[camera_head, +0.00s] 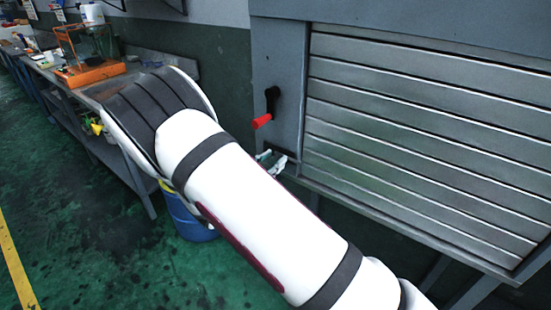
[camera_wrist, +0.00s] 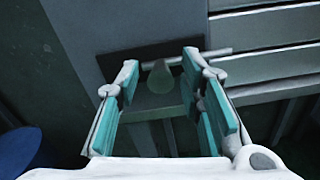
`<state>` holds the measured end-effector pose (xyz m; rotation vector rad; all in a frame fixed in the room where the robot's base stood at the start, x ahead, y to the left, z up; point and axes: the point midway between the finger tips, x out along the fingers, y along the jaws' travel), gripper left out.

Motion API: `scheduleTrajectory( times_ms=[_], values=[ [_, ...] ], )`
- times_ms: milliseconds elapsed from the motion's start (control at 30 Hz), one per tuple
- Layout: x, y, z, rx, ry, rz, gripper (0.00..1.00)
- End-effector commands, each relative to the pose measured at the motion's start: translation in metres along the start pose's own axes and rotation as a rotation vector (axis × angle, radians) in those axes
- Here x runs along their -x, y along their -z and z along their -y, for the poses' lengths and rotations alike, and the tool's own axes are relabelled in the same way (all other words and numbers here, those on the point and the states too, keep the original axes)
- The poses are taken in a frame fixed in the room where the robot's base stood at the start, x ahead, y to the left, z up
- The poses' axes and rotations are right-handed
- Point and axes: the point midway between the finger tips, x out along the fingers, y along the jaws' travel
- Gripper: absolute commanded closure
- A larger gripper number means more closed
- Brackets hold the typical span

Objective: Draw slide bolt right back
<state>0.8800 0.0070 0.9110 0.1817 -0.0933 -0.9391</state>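The slide bolt shows in the wrist view as a thin pale rod (camera_wrist: 218,52) lying crosswise in front of a dark plate, with a rounded grey-green knob (camera_wrist: 160,76) standing out from it towards me. My gripper (camera_wrist: 161,66) is open, with one teal-padded finger on each side of the knob. Gaps show between the knob and both fingers, so nothing is gripped. In the head view, my arm hides most of the bolt and gripper; only small pale and teal parts show at the cabinet's lower left corner.
A grey cabinet with a slatted metal shutter (camera_head: 425,135) stands at the right. A blue drum (camera_head: 190,217) stands below my arm. A long workbench (camera_head: 62,82) runs along the left wall.

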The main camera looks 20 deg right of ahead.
Motion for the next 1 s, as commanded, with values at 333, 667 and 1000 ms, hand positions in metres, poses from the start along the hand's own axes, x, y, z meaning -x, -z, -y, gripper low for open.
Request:
scheduleTrajectory(
  times_ms=[333, 667, 1000],
  values=[
    [-0.019, 0.0, 0.0, 0.0, 0.0, -0.001, 0.65],
    [-0.019, 0.0, 0.0, 0.0, 0.0, 0.0, 0.99],
    [-0.019, 0.004, -0.012, -0.004, -0.002, 0.0, 1.0]
  ],
)
